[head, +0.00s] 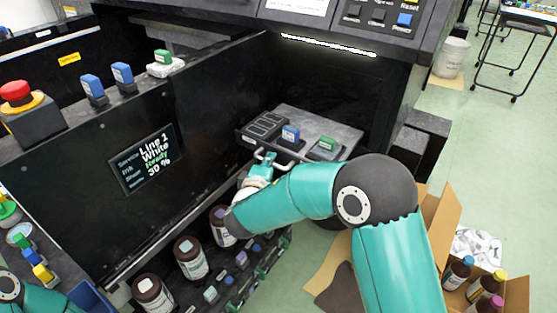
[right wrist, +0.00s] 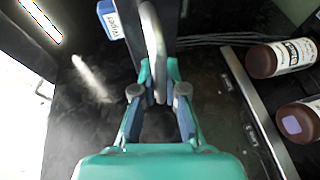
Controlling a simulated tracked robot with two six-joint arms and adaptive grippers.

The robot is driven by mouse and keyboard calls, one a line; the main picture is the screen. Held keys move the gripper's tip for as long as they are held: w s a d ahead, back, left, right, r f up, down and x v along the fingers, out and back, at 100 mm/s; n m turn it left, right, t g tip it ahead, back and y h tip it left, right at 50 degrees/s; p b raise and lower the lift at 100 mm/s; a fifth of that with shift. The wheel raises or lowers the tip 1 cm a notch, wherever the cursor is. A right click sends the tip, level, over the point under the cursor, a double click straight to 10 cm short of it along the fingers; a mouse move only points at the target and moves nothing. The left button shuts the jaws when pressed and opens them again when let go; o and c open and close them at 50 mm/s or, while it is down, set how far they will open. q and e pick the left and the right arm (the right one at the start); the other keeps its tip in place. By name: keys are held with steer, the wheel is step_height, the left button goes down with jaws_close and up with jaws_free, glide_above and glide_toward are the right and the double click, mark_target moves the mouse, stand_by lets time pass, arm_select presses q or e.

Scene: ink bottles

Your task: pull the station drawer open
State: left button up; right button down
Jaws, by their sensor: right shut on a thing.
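The station drawer (head: 318,122) is a dark grey unit under the machine, with a metal bar handle (head: 283,162) on its front. The handle shows in the right wrist view as a grey loop (right wrist: 153,40). My right gripper (head: 262,170) is at the drawer's front. In the right wrist view its fingers (right wrist: 159,92) are shut on the handle, one on each side. My forearm hides part of the drawer's front. My left gripper is not in view.
Brown bottles (head: 190,258) stand in a row at lower left of the drawer. A cardboard box (head: 443,240) with several bottles stands on the floor at right. The dark panel (head: 150,155) with a screen borders the left. Green floor is free at far right.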

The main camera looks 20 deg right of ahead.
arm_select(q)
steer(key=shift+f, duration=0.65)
arm_select(e)
steer(key=shift+s+a+f, duration=0.15)
steer(key=shift+s+a, duration=0.55)
steer(key=shift+a, duration=0.15)
steer(key=c, duration=1.2)
jaws_free()
steer(key=v, duration=1.2)
